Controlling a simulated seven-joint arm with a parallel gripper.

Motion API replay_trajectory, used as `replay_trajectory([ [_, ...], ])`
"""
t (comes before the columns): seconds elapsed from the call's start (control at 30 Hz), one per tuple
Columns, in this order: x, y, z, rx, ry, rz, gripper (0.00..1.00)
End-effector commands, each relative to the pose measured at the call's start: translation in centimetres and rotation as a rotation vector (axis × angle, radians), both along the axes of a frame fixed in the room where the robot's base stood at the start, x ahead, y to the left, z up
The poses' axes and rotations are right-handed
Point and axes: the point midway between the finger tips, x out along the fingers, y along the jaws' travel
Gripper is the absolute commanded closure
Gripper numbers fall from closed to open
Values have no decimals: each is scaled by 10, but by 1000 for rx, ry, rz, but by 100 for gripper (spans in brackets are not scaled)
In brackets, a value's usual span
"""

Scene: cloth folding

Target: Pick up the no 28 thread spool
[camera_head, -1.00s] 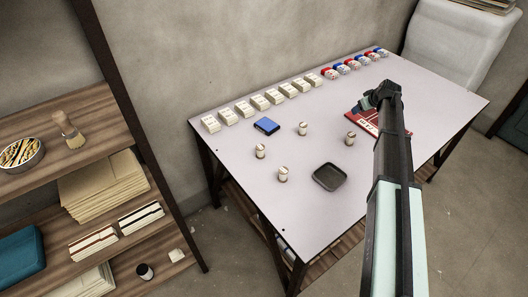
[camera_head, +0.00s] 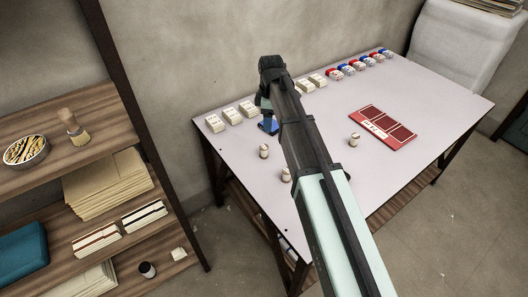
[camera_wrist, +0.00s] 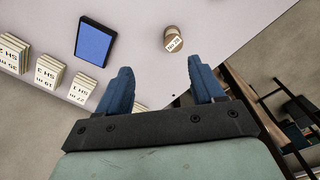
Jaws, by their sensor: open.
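Several small pale thread spools stand on the table. In the head view I see a left spool (camera_head: 264,151), a nearer one (camera_head: 286,174) partly behind my arm, and a right one (camera_head: 354,139). In the wrist view one upright spool (camera_wrist: 174,38) with a brown top and white label lies just beyond my fingertips. Its label starts with NO; I cannot read the number surely, nor tell which spool is no 28. My gripper (camera_wrist: 161,68) is open and empty, with blue fingers apart above the table.
A blue flat box (camera_wrist: 95,40) lies beside the spool, partly hidden in the head view. Labelled card stacks (camera_wrist: 48,72) line the wall side, with red and blue items (camera_head: 360,64) farther along. A red board (camera_head: 383,127) lies right. The table edge is close.

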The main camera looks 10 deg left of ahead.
Motion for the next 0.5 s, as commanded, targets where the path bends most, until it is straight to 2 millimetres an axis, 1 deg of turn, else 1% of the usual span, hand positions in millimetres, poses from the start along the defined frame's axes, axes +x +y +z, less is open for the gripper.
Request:
replay_trajectory([
  [0.03,-8,6,2,-10,8,23,33],
  [0.1,-14,12,4,-23,16,46,33],
  [0.23,-19,15,1,-33,24,62,33],
  [0.37,-20,15,-15,-33,24,63,33],
  [0.5,-19,15,-37,-32,24,62,33],
])
